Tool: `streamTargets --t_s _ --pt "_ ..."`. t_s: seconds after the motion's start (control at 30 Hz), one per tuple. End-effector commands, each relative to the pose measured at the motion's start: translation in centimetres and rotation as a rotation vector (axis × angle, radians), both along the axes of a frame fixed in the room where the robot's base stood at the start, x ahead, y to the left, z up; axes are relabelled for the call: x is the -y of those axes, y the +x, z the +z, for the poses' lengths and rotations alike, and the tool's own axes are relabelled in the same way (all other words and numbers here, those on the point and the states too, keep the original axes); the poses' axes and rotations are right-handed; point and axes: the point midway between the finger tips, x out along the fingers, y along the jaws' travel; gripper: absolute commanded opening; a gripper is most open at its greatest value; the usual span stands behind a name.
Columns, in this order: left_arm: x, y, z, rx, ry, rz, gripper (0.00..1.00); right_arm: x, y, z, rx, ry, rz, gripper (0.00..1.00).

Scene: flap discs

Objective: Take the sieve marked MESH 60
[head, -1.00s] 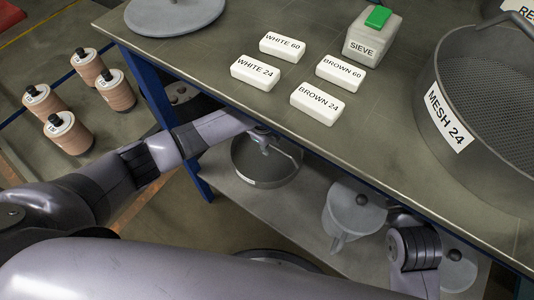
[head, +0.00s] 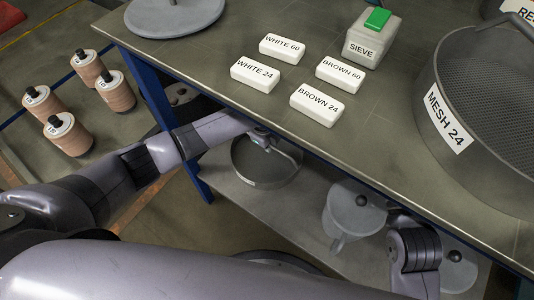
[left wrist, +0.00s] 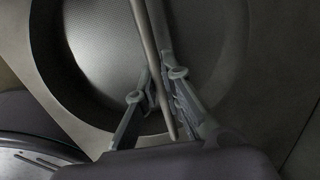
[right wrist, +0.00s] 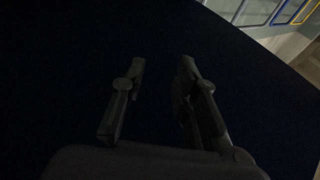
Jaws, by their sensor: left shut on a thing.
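A round grey sieve (head: 285,176) sits low under the table edge, over the lower shelf in the head view. The small pale mark on its wall is too small to read. Its mesh floor shows in the left wrist view (left wrist: 95,50). My left gripper (head: 262,140) is at this sieve. In the left wrist view its fingers (left wrist: 157,92) are shut on the sieve's bar-like handle (left wrist: 150,48). Another large sieve, labelled MESH 24 (head: 445,118), stands on the table at the right. My right gripper (right wrist: 158,80) is open and empty in the right wrist view.
The table (head: 200,60) holds white blocks labelled WHITE 60 (head: 282,47), WHITE 24, BROWN 60 and BROWN 24, and a SIEVE box with a green top (head: 372,40). Pale lidded containers (head: 350,215) stand on the lower shelf (head: 300,205). Several brown spools (head: 68,135) stand at left.

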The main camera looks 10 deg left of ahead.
Motion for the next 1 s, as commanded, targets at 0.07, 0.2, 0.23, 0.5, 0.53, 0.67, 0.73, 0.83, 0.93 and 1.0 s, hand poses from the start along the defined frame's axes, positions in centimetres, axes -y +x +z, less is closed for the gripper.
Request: streamTargets --t_s 0.07,0.2,0.23,0.5,0.53,0.67,0.73,0.83,0.93,1.0 --pt "0.0 0.1 0.1 0.002 -0.001 0.000 0.00 0.0 0.0 0.0 0.000 0.000 0.000 0.28" --pt "0.0 0.1 0.2 0.002 -0.001 0.000 0.00 0.0 0.0 0.0 -0.002 0.000 0.000 0.28" --pt "0.0 0.1 0.2 0.002 -0.001 0.000 0.00 0.0 0.0 0.0 -0.005 -0.001 0.000 0.28" --pt "0.0 0.1 1.9 0.004 -0.002 0.000 0.00 0.3 0.3 -2.7 -0.155 -0.041 -0.008 0.28" --pt "0.0 0.1 2.2 0.004 -0.002 0.000 0.00 0.4 0.3 -3.2 -0.183 -0.048 -0.010 0.28" --pt "0.0 0.1 3.7 0.003 -0.001 0.000 0.00 0.8 0.0 -5.9 -0.327 -0.085 -0.019 0.28" --pt "0.1 0.1 4.6 0.003 -0.002 0.000 0.00 1.2 -0.4 -7.5 -0.414 -0.108 -0.025 0.28" --pt "0.1 0.1 5.9 0.002 -0.002 -0.001 0.00 1.7 -1.2 -9.7 -0.535 -0.137 -0.032 0.28" --pt "0.0 0.1 7.0 0.003 -0.001 -0.001 0.00 2.3 -2.2 -11.6 -0.647 -0.164 -0.039 0.28" --pt "0.0 0.1 7.8 0.003 -0.001 -0.001 0.00 2.7 -3.0 -12.8 -0.717 -0.179 -0.043 0.28"
